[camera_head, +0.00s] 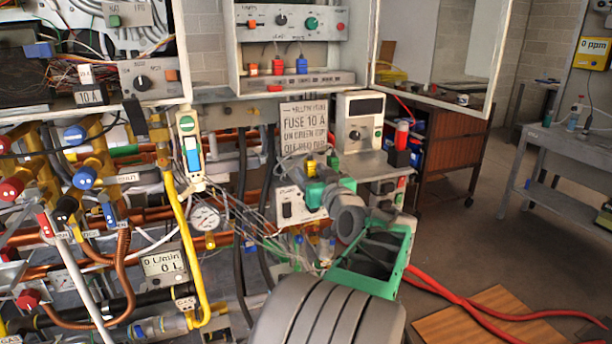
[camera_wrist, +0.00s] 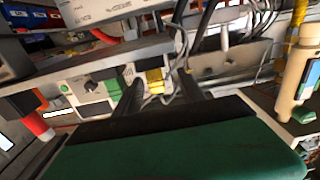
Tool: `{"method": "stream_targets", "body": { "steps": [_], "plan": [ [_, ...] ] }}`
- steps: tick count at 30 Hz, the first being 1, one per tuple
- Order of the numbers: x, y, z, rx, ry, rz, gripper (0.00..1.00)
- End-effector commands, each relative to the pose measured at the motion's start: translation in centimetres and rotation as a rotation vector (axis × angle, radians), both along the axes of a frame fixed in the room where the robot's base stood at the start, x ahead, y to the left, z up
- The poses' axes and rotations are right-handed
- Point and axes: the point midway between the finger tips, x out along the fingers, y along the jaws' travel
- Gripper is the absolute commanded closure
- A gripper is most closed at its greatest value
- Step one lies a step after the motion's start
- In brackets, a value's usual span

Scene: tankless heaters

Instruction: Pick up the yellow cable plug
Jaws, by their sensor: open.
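The yellow cable plug (camera_wrist: 155,82) shows in the wrist view as a small yellow block on a pale socket, with thin grey cables around it. In the head view a small yellow patch (camera_head: 311,168) shows just beyond my gripper, below the fuse sign. My gripper (camera_wrist: 160,85) is open; its two dark fingers point towards the plug, one on each side of it in the picture. I cannot tell whether the fingertips reach around it. In the head view my green hand (camera_head: 322,192) hides the fingers and part of the socket area.
A green block (camera_wrist: 113,86) sits close beside the plug. A white box with a knob (camera_head: 360,122) and a red cylinder (camera_head: 402,136) stand to the right. Loose thin cables, a gauge (camera_head: 206,217) and a yellow pipe (camera_head: 184,250) crowd the left.

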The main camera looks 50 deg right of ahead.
Motion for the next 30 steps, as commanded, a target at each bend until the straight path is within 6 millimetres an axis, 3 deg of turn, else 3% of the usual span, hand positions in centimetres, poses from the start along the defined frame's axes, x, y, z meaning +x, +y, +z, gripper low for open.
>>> {"method": "stream_targets", "body": {
  "steps": [9, 16, 30],
  "plan": [
    [3.9, -3.2, 0.2, 0.001, 0.001, -0.001, 0.53],
    [4.0, -3.3, 0.1, 0.001, 0.001, -0.003, 0.53],
    [4.0, -3.4, 0.1, 0.001, 0.002, -0.004, 0.91]
  ]
}}
